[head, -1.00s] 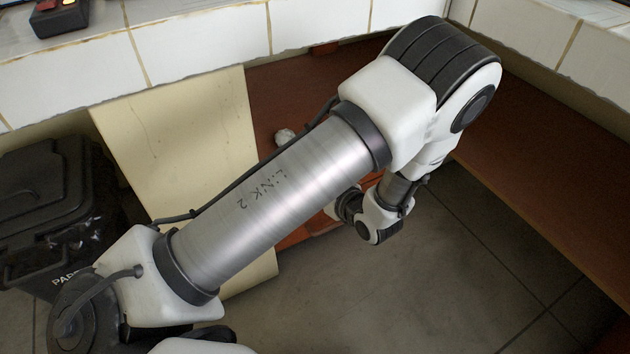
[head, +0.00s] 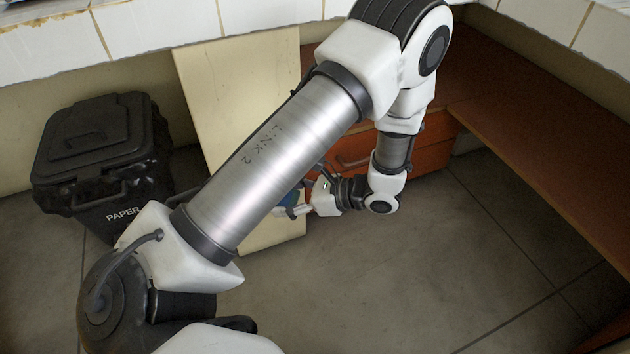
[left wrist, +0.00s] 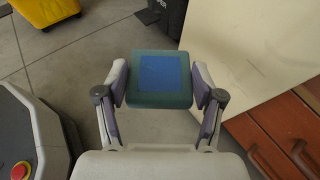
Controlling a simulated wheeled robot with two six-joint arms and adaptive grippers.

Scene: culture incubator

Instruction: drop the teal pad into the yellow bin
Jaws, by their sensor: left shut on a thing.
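The teal pad (left wrist: 160,98), a teal block with a blue square on its face, is held between the two fingers of my left gripper (left wrist: 161,90) in the left wrist view. In the head view, a small part of the pad (head: 292,198) shows by my left gripper (head: 287,207), partly hidden behind my arm link. A yellow bin (left wrist: 45,9) stands on the floor at the upper left of the left wrist view, cut off by the picture edge. It is apart from the pad. My right gripper is in neither view.
A black bin marked PAPER (head: 105,165) stands on the floor at the left. A pale panel (head: 240,85) leans behind my arm, beside red-brown drawers (head: 430,157). A brown bench (head: 540,140) runs along the right. The grey tiled floor (head: 400,280) in front is clear.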

